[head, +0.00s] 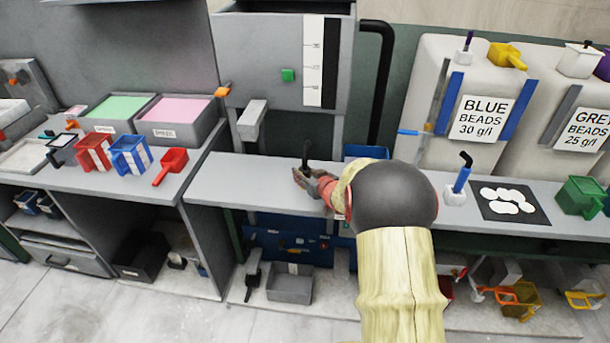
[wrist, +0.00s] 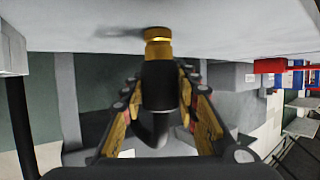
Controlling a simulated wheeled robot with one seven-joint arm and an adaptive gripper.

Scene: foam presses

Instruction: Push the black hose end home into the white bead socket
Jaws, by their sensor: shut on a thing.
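In the wrist view my gripper (wrist: 159,75) is shut on the black hose end (wrist: 158,95), with fingers on both sides of it. A brass-coloured fitting (wrist: 158,48) on the hose tip points at a pale flat surface (wrist: 240,30). The tip is at or very close to that surface; I cannot tell whether it touches. In the head view my gripper (head: 306,180) is over the grey bench, with a black hose piece (head: 306,153) standing up from it. I cannot make out a white bead socket for certain. The lower hose is partly hidden between the fingers.
The grey bench (head: 235,180) is clear left of my gripper. A grey press with a green button (head: 288,75) stands behind. A blue bin (head: 366,151) is behind my wrist. A blue tool in a white base (head: 455,193) and white bead tanks (head: 480,85) are right.

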